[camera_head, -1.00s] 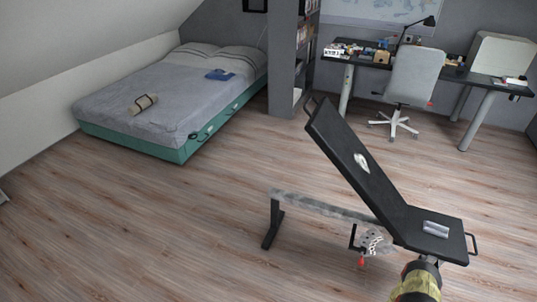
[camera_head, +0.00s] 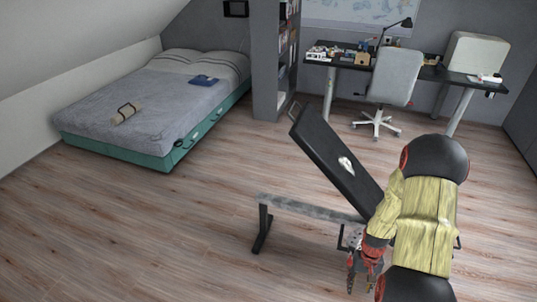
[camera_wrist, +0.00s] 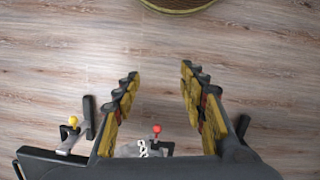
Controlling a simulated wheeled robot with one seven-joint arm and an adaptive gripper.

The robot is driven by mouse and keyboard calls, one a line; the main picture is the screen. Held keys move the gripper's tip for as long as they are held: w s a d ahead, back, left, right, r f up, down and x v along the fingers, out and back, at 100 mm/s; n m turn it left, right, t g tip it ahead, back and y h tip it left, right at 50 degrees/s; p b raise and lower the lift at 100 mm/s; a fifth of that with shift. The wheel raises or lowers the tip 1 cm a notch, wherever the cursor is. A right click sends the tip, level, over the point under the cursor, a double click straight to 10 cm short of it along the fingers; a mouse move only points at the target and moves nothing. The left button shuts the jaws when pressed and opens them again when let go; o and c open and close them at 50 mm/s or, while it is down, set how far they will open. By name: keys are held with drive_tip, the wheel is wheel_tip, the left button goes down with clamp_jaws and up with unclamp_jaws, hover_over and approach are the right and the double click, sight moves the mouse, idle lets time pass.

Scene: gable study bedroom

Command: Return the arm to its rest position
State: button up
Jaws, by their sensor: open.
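My arm comes in at the lower right of the head view, bent, with its yellow and black links over the seat end of the black weight bench (camera_head: 335,160). My gripper (camera_head: 361,280) hangs at the bench's near side, pointing down, partly hidden by my own arm. In the wrist view my gripper (camera_wrist: 160,72) has its two fingers spread wide, with only wooden floor between the tips. It is empty. Bench parts with a red knob (camera_wrist: 156,129) and a yellow knob (camera_wrist: 73,121) show around the fingers' base.
A small pale item (camera_head: 346,165) lies on the bench's sloped backrest. A bed (camera_head: 150,100) stands at the back left, a grey shelf (camera_head: 267,65) at the back middle. A white swivel chair (camera_head: 395,78) stands at the desk (camera_head: 435,73). The floor at the left is clear.

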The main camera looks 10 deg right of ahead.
drive_tip(key=s+a+r+n+t+p, duration=0.1)
drive_tip(key=a+r, duration=0.7)
drive_tip(key=r, duration=0.8)
drive_tip(key=s+a+r+n+t+p, duration=0.1)
drive_tip(key=s+a+r+t, duration=0.3)
drive_tip(key=r, duration=1.3)
drive_tip(key=s+a+r+n+t+p, duration=0.2)
drive_tip(key=s+a+r, duration=0.1)
drive_tip(key=a+r, duration=0.9)
wheel_tip(320, 180, up, 5)
drive_tip(key=shift+f, duration=0.1)
drive_tip(key=shift+a, duration=0.1)
